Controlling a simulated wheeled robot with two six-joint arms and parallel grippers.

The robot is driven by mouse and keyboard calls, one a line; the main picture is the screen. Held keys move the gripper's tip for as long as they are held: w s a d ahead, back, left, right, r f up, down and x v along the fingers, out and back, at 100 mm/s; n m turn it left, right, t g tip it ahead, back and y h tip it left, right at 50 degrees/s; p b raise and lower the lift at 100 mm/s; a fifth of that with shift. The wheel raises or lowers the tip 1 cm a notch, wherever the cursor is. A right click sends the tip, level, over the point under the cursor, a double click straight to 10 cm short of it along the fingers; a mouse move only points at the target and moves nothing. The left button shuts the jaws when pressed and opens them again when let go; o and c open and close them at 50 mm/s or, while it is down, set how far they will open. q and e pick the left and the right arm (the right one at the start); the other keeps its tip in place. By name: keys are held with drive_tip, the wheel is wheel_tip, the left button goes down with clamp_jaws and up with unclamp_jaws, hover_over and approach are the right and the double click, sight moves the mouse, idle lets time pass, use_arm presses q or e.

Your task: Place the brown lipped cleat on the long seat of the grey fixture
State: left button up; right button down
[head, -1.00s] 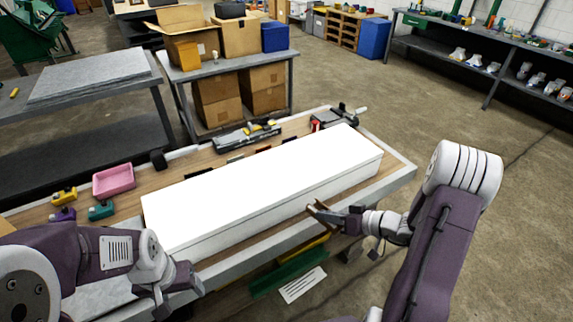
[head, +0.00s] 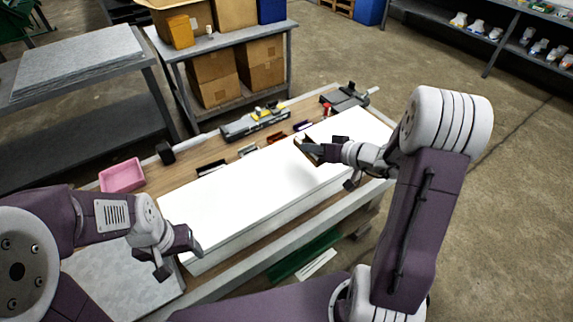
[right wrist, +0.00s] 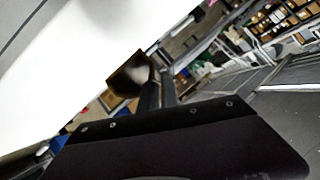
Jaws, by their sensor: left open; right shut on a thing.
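My right gripper (head: 322,153) is shut on a small brown piece, which looks like the brown lipped cleat (head: 304,148). It holds the piece over the far right part of a long white block. In the right wrist view the piece (right wrist: 128,74) shows dark brown at the fingertips, against the white surface. I cannot tell the gap beneath it. A long grey fixture (head: 240,127) with yellow parts lies on the bench behind the block, beyond the gripper. Its seats are too small to make out. My left gripper (head: 176,257) is open and empty at the block's near left end.
The white block (head: 240,195) fills most of the bench. Several small dark and brown strips (head: 277,138) lie behind it. A pink tray (head: 122,176) is at the left, a grey and black tool (head: 345,97) at the far right. A shelf with boxes (head: 213,80) stands behind.

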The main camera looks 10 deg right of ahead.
use_arm(q)
drive_tip(key=shift+w+a+f+b, duration=0.25)
drive_tip(key=shift+w+f, duration=0.1)
drive_tip(key=shift+f, duration=0.1)
drive_tip(key=shift+w+a+f+b, duration=0.1)
drive_tip(key=shift+w+a+f, duration=0.2)
drive_tip(key=shift+f, duration=0.15)
use_arm(e)
hover_over(283, 172)
drive_tip(key=f, duration=0.4)
drive_tip(key=shift+d+f, duration=0.2)
drive_tip(key=shift+f, duration=0.1)
drive_tip(key=shift+w+a+f, duration=0.1)
drive_tip(key=shift+a+f, duration=0.1)
drive_tip(key=shift+a, duration=0.15)
drive_tip(key=shift+s+d+f, duration=0.1)
drive_tip(key=shift+s+d, duration=0.05)
drive_tip(key=shift+s, duration=0.15)
use_arm(q)
drive_tip(key=shift+s+d+f+b, duration=0.2)
drive_tip(key=shift+f+b, duration=0.05)
drive_tip(key=shift+b, duration=0.1)
use_arm(e)
wheel_tip(283, 172, down, 4)
drive_tip(key=shift+w+r, duration=0.1)
drive_tip(key=shift+w, duration=0.05)
use_arm(q)
drive_tip(key=shift+w, duration=0.1)
use_arm(e)
drive_tip(key=shift+w, duration=0.1)
